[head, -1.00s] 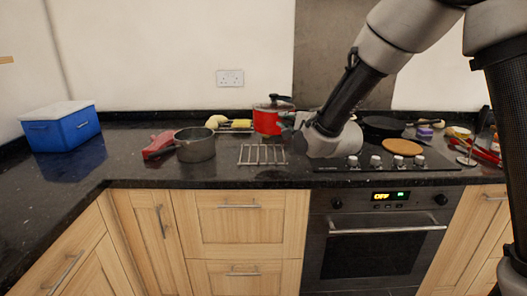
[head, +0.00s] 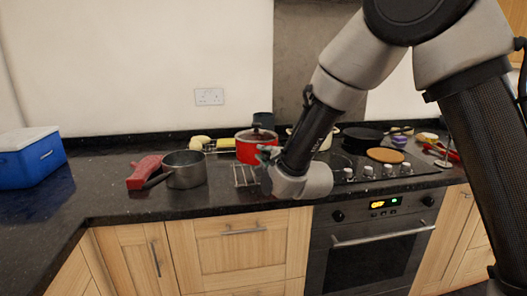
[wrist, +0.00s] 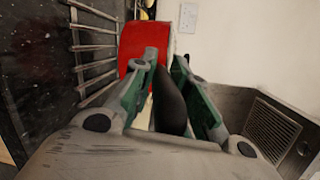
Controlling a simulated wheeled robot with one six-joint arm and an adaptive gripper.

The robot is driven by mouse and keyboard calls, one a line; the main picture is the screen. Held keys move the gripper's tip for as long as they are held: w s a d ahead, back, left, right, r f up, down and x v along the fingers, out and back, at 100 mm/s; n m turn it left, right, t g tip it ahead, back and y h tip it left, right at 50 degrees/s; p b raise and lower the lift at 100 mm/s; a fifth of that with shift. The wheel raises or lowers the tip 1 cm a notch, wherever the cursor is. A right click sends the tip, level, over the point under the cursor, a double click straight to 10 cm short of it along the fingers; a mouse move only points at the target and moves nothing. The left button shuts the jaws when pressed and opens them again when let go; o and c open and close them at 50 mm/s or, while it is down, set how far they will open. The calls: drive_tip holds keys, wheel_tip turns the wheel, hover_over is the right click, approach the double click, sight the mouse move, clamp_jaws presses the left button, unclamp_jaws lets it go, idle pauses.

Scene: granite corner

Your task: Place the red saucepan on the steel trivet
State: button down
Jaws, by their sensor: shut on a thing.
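The red saucepan (head: 249,150) is at the back of the counter, just behind the steel trivet (head: 243,181) in the head view. My gripper (head: 270,156) is on its right side, shut on its black handle. In the wrist view the dark handle (wrist: 170,101) lies between the fingers of my gripper (wrist: 168,75), and the red saucepan body (wrist: 131,42) is beyond them. The bare trivet shows to its left in the wrist view (wrist: 92,48). My arm hides the trivet's right end in the head view. I cannot tell whether the saucepan touches the counter.
A grey saucepan (head: 187,174) and a red object (head: 143,172) stand left of the trivet. A blue box (head: 28,165) is farther left. A yellow item (head: 226,143) lies behind. The hob at right holds a black pan (head: 360,137) and a round brown board (head: 385,155).

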drive_tip(key=shift+a+f, duration=0.1)
drive_tip(key=shift+f, duration=2.65)
drive_tip(key=c, duration=1.7)
unclamp_jaws()
drive_tip(key=shift+f, duration=0.25)
drive_tip(key=o, duration=0.3)
drive_tip(key=shift+r, duration=0.15)
drive_tip(key=v, duration=1.2)
